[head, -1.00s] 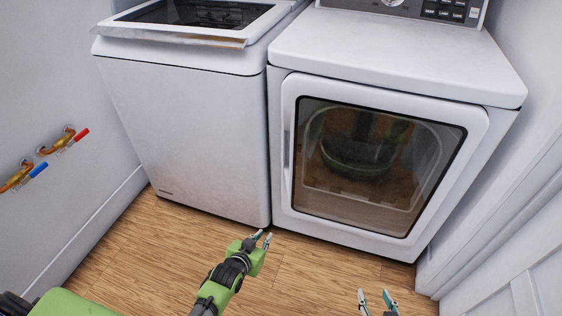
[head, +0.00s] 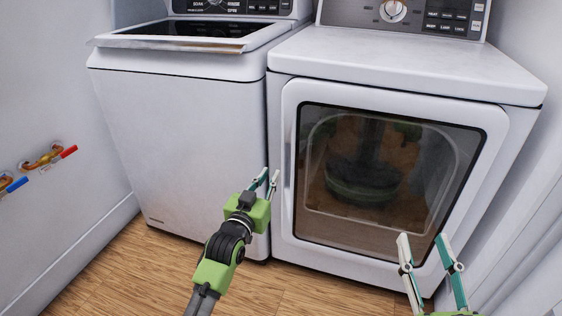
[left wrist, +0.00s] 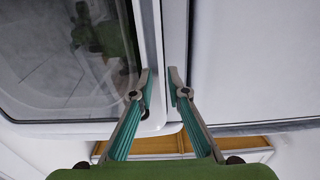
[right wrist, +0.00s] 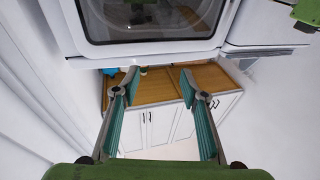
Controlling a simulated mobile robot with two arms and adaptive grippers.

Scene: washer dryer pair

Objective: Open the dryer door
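The dryer (head: 400,62) is white, and its door (head: 296,235) with a dark glass window (head: 390,180) is shut. A recessed handle strip (head: 288,150) runs along the door's left edge. My left gripper (head: 268,176) is open and empty near this left edge, in front of the seam between the machines. In the left wrist view, its parted fingers (left wrist: 160,78) lie over the door's rim (left wrist: 150,35) and the neighbouring seam; I cannot tell whether they touch. My right gripper (head: 422,240) is open and empty in front of the door's lower right; its parted fingers (right wrist: 158,82) also show in the right wrist view.
A white washer (head: 185,140) stands close against the dryer's left side. Walls rise at left and right, the right one close to the dryer. Wooden floor (head: 120,265) is clear in front. Pipe valves (head: 45,160) are on the left wall.

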